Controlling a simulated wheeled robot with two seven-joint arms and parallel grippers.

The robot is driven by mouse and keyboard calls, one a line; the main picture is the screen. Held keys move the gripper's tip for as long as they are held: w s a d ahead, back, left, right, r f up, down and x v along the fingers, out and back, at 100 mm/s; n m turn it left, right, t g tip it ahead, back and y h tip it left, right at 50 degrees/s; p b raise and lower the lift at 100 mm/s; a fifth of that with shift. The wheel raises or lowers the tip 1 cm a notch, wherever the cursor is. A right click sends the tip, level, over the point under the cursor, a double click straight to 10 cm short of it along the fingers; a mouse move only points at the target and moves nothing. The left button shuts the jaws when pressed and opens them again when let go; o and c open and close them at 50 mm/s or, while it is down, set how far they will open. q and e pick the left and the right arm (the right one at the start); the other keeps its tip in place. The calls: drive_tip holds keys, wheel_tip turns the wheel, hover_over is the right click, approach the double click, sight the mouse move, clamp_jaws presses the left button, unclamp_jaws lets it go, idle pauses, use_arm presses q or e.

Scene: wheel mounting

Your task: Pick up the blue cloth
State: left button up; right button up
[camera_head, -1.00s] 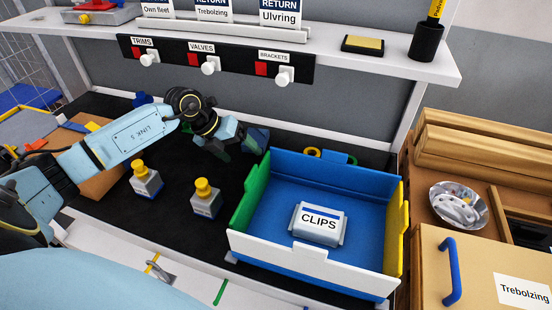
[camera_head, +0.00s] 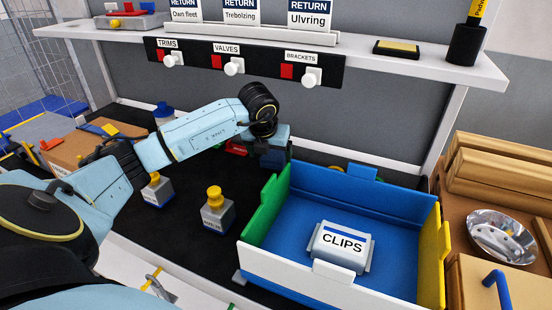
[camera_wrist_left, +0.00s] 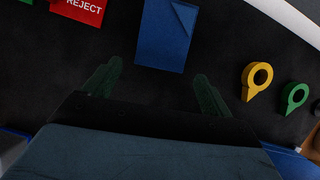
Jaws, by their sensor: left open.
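The blue cloth (camera_wrist_left: 166,36) lies flat on the black worktop in the left wrist view, with a folded corner at its upper right. My left gripper (camera_wrist_left: 156,90) is open and empty, and its two dark green fingers point toward the cloth. The cloth's near edge lies just ahead of the gap between the fingertips, apart from both. My right gripper is not in view.
A red REJECT block (camera_wrist_left: 80,10) lies left of the cloth. A yellow ring tag (camera_wrist_left: 256,80) and a green ring tag (camera_wrist_left: 296,97) lie to the right. The bin (camera_head: 345,285) holds a CLIPS box (camera_head: 340,246). Yellow-knobbed weights (camera_head: 217,215) stand nearer. A shelf (camera_head: 400,62) runs above.

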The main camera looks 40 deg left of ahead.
sight(276, 152)
use_arm(q)
drive_tip(key=shift+w+a, duration=0.25)
drive_tip(key=shift+w, duration=0.25)
drive_tip(key=shift+w+a, duration=0.2)
drive_tip(key=shift+w, duration=0.3)
drive_tip(key=shift+w+a+b, duration=0.2)
drive_tip(key=shift+w+a, duration=0.05)
drive_tip(key=shift+w, duration=0.25)
drive_tip(key=shift+w+a+b, duration=0.15)
drive_tip(key=shift+w+a, duration=0.05)
drive_tip(key=shift+w, duration=0.3)
drive_tip(key=shift+b+x, duration=0.3)
drive_tip(key=shift+x, duration=0.85)
drive_tip(key=shift+w+a+f, duration=0.15)
drive_tip(key=shift+w+f, duration=0.1)
drive_tip(key=shift+f, duration=0.15)
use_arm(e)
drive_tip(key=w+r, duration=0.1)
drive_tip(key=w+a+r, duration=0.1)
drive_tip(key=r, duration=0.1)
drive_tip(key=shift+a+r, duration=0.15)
use_arm(q)
drive_tip(key=shift+f, duration=0.2)
drive_tip(key=shift+c, duration=0.4)
drive_tip(key=c, duration=1)
